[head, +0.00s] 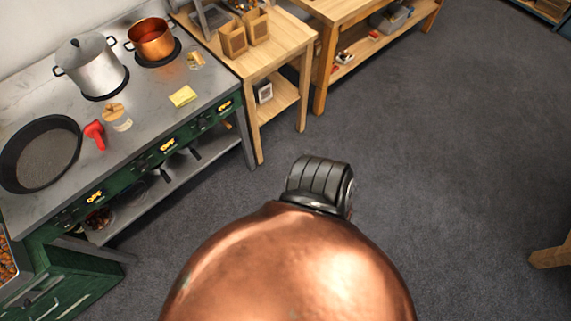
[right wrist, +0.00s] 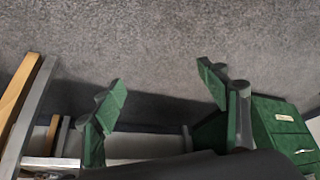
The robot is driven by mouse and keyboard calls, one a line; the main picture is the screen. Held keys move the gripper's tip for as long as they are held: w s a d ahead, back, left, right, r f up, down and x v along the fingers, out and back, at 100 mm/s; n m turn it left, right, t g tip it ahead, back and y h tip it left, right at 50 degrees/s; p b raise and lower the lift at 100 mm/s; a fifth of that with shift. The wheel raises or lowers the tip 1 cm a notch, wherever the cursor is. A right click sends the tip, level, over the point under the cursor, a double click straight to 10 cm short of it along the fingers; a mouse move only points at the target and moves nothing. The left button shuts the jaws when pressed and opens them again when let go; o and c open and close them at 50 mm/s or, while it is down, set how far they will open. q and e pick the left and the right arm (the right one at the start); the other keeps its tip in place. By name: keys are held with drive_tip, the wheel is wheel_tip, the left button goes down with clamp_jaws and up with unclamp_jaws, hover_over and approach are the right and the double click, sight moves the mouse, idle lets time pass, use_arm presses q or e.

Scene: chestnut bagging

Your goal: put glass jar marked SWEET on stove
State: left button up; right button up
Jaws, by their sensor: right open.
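The stove (head: 60,190) is at the left of the head view, with a grey metal top and a green front. A small glass jar with a wooden lid (head: 118,119) stands on its top, beside a red object. A second small jar-like thing (head: 195,61) is near the copper pot. I cannot read a SWEET label on either. My right gripper (right wrist: 160,98) is open and empty in the right wrist view, its green fingers wide apart above the grey floor. My left gripper is not in view.
A black pan (head: 42,155), a steel pot (head: 90,66), a copper pot (head: 151,40) and a yellow block (head: 182,96) are on the stove. A wooden table (head: 262,58) adjoins it. Green drawers (right wrist: 285,132) show beside the right gripper.

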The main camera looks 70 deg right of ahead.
drive_tip(key=s+d+f+g, duration=0.1)
drive_tip(key=s+f, duration=0.3)
drive_tip(key=s, duration=0.9)
drive_tip(key=s+d+f+g, duration=0.1)
drive_tip(key=s+f+g, duration=0.3)
drive_tip(key=s, duration=1)
drive_tip(key=shift+d+f, duration=0.15)
drive_tip(key=shift+d, duration=0.1)
